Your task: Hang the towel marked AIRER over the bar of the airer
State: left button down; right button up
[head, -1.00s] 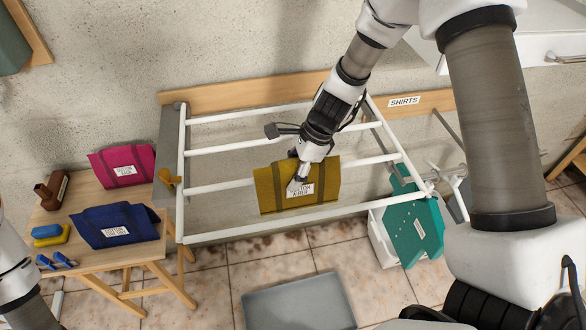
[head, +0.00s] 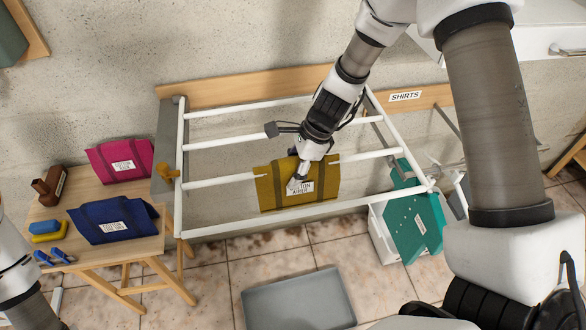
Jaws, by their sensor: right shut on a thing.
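The mustard towel (head: 268,190) has a white label whose lower line reads AIRER. It is at the middle of the white airer (head: 222,231) and covers part of its second bar from the front (head: 215,182). Whether it lies over that bar or hangs above it, I cannot tell. Its lower edge is close to the front bar. My right gripper (head: 298,184) is shut on the towel near its middle, and the fingertips partly cover the label. My left arm shows at the lower left edge, but its gripper is out of view.
A wooden table (head: 150,247) at left bears a magenta towel (head: 138,153), a blue towel (head: 120,210), a brown object (head: 47,188) and small blue and yellow items. A teal board (head: 408,232) is at right, near a SHIRTS sign (head: 405,96). A grey tray (head: 298,302) lies on the floor.

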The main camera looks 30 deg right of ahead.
aim_at(293, 159)
jog(key=shift+f, duration=0.1)
dwell(0.5)
jog(key=shift+f+b, duration=0.5)
jog(key=shift+f, duration=0.1)
jog(key=o, duration=1.9)
notch_tip(293, 159, up, 5)
jog(key=p, duration=0.5)
